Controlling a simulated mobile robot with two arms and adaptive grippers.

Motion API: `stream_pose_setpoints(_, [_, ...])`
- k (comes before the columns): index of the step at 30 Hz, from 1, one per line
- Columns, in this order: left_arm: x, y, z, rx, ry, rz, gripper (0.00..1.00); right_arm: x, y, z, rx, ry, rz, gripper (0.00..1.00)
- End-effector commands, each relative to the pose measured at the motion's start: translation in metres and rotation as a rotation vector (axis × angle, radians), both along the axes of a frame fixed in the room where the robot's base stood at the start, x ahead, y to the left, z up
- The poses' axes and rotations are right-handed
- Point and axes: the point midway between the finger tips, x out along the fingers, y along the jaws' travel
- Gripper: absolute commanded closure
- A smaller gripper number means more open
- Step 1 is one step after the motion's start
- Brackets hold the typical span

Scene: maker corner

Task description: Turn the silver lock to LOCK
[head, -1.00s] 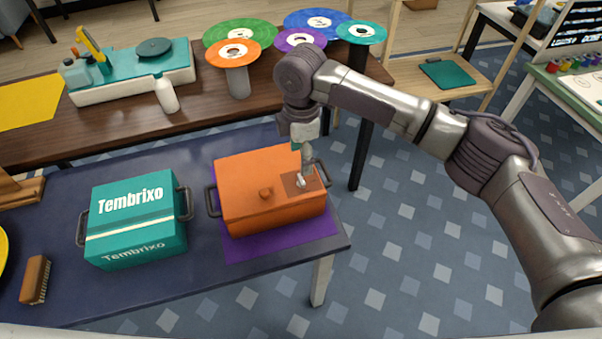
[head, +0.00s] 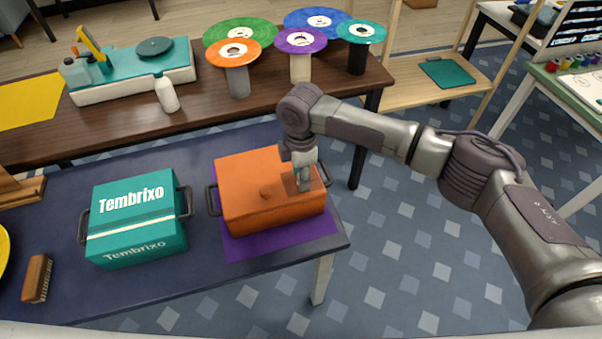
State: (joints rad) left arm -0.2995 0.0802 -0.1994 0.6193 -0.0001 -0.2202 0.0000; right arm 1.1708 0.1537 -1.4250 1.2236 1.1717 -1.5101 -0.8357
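An orange box (head: 245,195) with dark side handles and a round orange knob sits on a purple mat (head: 270,246) at the right end of the dark blue table. The silver lock, visible a second ago on the brown plate at the right of the box's top, is now hidden behind my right gripper (head: 304,186). My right gripper points down onto that plate with its fingertips at the lock's place. I cannot tell whether its fingers are closed on the lock. My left gripper is not in view.
A teal Tembrixo box (head: 135,238) stands left of the orange box. A brush (head: 36,279) lies at the table's front left. Behind, a brown table (head: 215,105) holds several coloured discs on stands and a white bottle (head: 167,95). Floor right of the table is clear.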

Motion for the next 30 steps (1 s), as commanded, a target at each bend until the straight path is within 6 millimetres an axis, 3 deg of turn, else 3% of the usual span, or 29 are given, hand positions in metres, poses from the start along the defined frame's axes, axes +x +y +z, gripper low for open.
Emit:
stream_pose_setpoints(1, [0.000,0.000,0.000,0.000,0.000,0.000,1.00,0.000,0.000,0.000,0.000,0.000,0.000,0.74])
stream_pose_setpoints(5, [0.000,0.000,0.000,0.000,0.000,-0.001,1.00,0.000,0.000,0.000,0.000,0.000,0.000,0.95])
stream_pose_setpoints(17, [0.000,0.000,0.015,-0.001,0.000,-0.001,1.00,-0.001,0.001,0.003,0.001,0.003,-0.078,0.96])
stream_pose_setpoints(30, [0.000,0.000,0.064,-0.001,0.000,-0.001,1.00,-0.002,0.001,0.005,0.001,0.007,-0.443,0.96])
